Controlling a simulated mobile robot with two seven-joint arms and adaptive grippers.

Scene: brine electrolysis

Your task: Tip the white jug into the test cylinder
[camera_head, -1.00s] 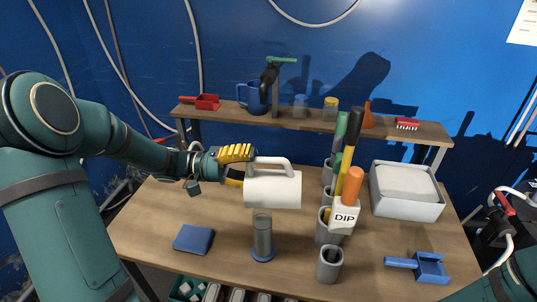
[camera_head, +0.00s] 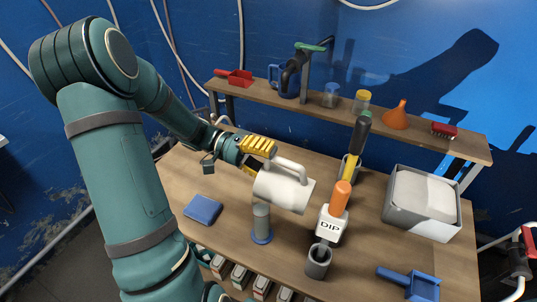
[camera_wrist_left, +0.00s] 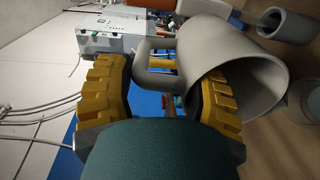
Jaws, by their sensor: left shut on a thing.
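The white jug (camera_head: 284,190) is on its side in the air above the table. My left gripper (camera_head: 254,160) is shut on it at the handle side. The jug's handle (camera_wrist_left: 155,60) shows between the yellow fingers (camera_wrist_left: 160,92) in the left wrist view, with the jug body (camera_wrist_left: 235,65) to the right. The test cylinder (camera_head: 262,219), clear grey with a blue foot, stands upright on the table just below the jug in the head view. The jug partly covers its top. I cannot see any liquid being poured. My right gripper is not in view.
A grey holder (camera_head: 318,262) and a bottle marked DIP (camera_head: 331,225) stand right of the cylinder. A blue pad (camera_head: 202,209) lies left. A grey bin (camera_head: 420,220) and a blue scoop (camera_head: 420,286) are on the right. A shelf (camera_head: 330,110) runs behind.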

